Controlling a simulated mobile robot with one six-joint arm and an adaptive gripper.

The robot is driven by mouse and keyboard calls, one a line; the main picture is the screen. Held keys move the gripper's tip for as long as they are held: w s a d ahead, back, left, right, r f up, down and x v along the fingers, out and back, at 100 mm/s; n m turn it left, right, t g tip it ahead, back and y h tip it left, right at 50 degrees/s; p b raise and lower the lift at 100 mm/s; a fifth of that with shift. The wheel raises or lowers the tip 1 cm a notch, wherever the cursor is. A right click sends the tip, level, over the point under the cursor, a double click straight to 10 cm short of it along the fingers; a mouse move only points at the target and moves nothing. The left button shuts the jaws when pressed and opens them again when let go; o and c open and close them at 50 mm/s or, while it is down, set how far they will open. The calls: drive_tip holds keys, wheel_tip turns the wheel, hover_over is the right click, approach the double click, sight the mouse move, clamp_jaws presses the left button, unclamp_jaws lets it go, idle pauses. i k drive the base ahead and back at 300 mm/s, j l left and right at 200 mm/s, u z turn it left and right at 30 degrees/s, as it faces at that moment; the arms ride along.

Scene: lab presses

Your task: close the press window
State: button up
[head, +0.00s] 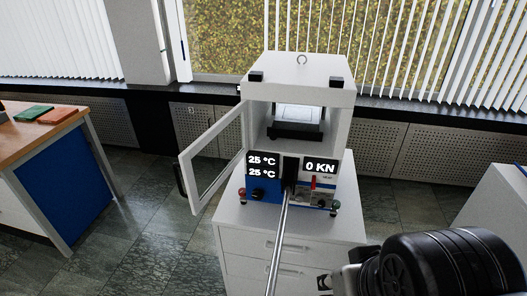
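The press (328,96) is a white box-shaped machine standing on a white drawer cabinet. Its window (212,160) is a white-framed clear door, hinged at the left of the front opening. The window stands swung open toward the left, with a dark handle (180,179) on its outer edge. Inside the opening is a dark platen with a light sheet (298,113). The front panel shows 25 °C twice and 0 KN. My arm fills the lower right corner, to the right of the cabinet and apart from the window. My gripper's fingers cannot be made out.
A wooden-topped bench (40,136) with green and red-brown items stands at the left. A long metal lever (281,240) projects forward from the press front. A white cabinet (497,215) stands at the right. Floor is free between the bench and the open window.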

sight(197, 203)
drive_tip(key=k+j+z, duration=0.1)
drive_tip(key=j+z, duration=0.35)
drive_tip(key=k+j+z, duration=0.15)
drive_tip(key=j+z, duration=0.25)
drive_tip(key=i+j, duration=0.1)
drive_tip(key=j, duration=0.5)
drive_tip(key=i+j+z, duration=0.1)
drive_tip(key=j, duration=1.15)
drive_tip(key=i+l, duration=0.2)
drive_tip(key=z, duration=0.05)
